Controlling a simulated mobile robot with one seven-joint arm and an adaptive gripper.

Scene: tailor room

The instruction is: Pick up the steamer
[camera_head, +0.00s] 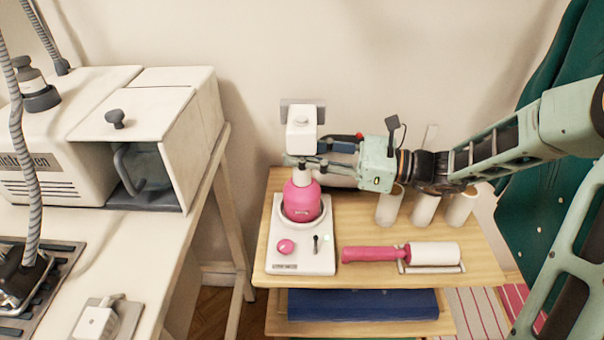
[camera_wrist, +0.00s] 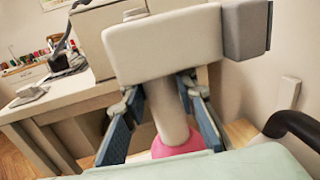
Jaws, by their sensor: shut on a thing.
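The steamer has a pink round body (camera_head: 301,201), a pale neck and a white boxy head (camera_head: 302,132). It stands upright at its white base (camera_head: 303,262) on the left of the small wooden table (camera_head: 489,262). I cannot tell a gap between body and base. My gripper (camera_head: 303,160) reaches in from the right and is shut on the steamer's neck, just under the head. In the wrist view my blue-grey fingers (camera_wrist: 167,105) flank the pale neck (camera_wrist: 167,112). The white head (camera_wrist: 160,45) is above them, and a bit of pink body (camera_wrist: 177,143) shows below.
A pink-handled roller (camera_head: 376,254) lies right of the base. Several white cylinders (camera_head: 424,208) stand behind it. A blue box (camera_head: 362,304) is on the lower shelf. A white bench (camera_head: 140,245) with a boxy machine (camera_head: 140,110) is left. A green cloth (camera_head: 530,185) hangs at right.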

